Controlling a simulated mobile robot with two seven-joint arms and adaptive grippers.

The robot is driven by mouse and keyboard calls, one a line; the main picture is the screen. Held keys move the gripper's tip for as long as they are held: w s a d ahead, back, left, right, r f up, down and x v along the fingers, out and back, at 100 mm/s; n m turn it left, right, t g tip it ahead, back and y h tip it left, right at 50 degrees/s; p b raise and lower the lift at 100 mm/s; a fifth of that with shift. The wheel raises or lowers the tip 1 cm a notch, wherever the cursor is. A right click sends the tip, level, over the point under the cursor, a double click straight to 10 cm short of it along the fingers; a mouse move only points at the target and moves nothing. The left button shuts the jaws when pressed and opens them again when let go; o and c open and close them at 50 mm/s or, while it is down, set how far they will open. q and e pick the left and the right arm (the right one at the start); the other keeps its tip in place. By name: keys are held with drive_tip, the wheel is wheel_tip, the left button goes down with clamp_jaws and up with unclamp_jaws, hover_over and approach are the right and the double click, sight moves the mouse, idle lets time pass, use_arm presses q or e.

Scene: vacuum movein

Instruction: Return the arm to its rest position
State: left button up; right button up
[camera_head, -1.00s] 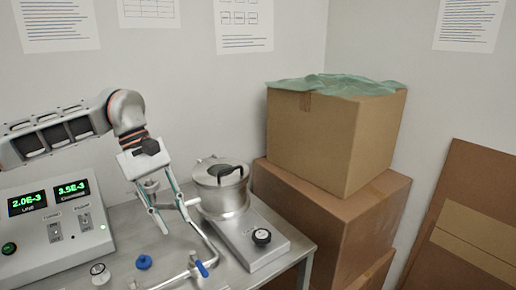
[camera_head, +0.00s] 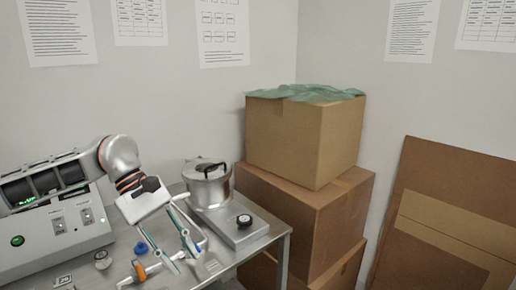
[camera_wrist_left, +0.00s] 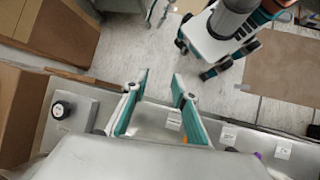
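My left arm comes in from the left in the head view, in front of the grey control box (camera_head: 60,235). Its gripper (camera_head: 188,263) points down and forward over the front part of the metal table (camera_head: 265,238). The two teal fingers are apart, with nothing seen between them. In the left wrist view the same gripper (camera_wrist_left: 161,76) shows its spread fingers, with the table edge and floor behind them. My right gripper does not show clearly in any view.
A lidded metal pot (camera_head: 208,190) on a base with a black knob (camera_head: 244,221) stands close behind the gripper. A blue knob (camera_head: 141,248) is at its left. Stacked cardboard boxes (camera_head: 303,140) stand right of the table. Brown panels (camera_head: 440,225) lean on the right wall.

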use_arm(q)
drive_tip(key=s+d+n+t+h, duration=0.2)
drive_tip(key=s+d+n+h, duration=0.1)
drive_tip(key=d+n+h, duration=0.55)
drive_tip(key=s+d+n+t+h, duration=0.1)
drive_tip(key=s+d+n+h, duration=0.2)
drive_tip(key=d+n+h, duration=0.6)
drive_tip(key=w+a+f+n+t+y, duration=0.2)
drive_tip(key=a+f+n+t+y, duration=0.2)
drive_tip(key=f+n+t+y, duration=0.75)
drive_tip(key=w+a+f+n+t+y, duration=0.3)
drive_tip(key=a+f+n+t, duration=0.3)
drive_tip(key=n, duration=1.3)
drive_tip(key=s+a+f+n+g+y, duration=0.3)
drive_tip(key=s+a+f+n, duration=0.2)
drive_tip(key=f, duration=0.5)
drive_tip(key=s+a+f+n+g+y, duration=0.3)
drive_tip(key=s+a+f+n, duration=0.3)
drive_tip(key=s+f, duration=0.4)
drive_tip(key=shift+s+f+g+y, duration=0.25)
drive_tip(key=shift+f+g+y, duration=0.15)
drive_tip(key=shift+f, duration=0.15)
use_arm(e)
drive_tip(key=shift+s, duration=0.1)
use_arm(q)
drive_tip(key=shift+r, duration=0.1)
